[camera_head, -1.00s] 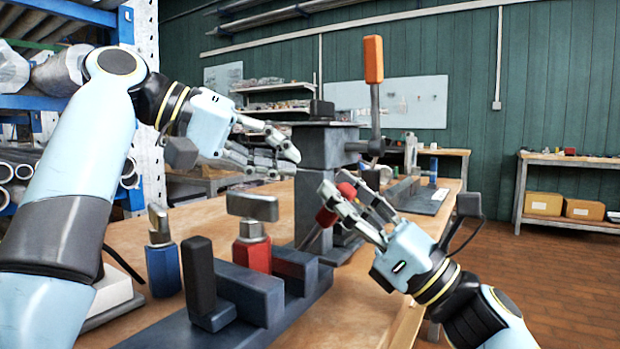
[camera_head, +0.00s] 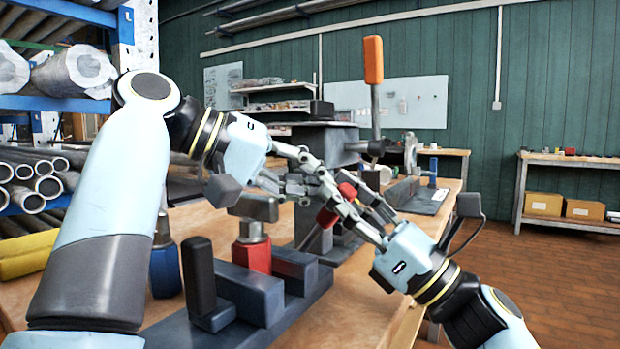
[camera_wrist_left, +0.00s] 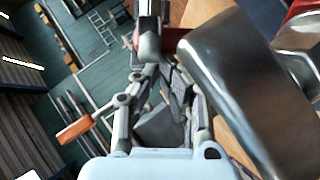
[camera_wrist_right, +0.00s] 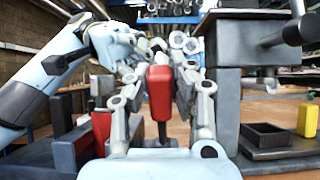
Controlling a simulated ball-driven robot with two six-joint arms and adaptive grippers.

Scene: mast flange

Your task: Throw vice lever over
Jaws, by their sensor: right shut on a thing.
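A red handle (camera_head: 327,216) sits at the middle of the head view, partly covered by fingers. In the right wrist view the red handle (camera_wrist_right: 160,92) stands on a thin grey rod between my right fingers. My right gripper (camera_head: 350,205) is shut on it. My left gripper (camera_head: 312,180) is beside the handle and my right fingers, and its fingers overlap them in the head view. A small red patch (camera_wrist_left: 135,38) shows past the left fingertips (camera_wrist_left: 155,75). I cannot tell whether the left jaws are open or shut, or whether they touch the handle.
A dark vice-like block with jaws (camera_head: 255,295) stands in front, with a red hex piece (camera_head: 252,255) behind it. A tall lever with an orange grip (camera_head: 373,60) rises behind the hands. A shelf of tubes (camera_head: 30,185) is at left. The floor at right is clear.

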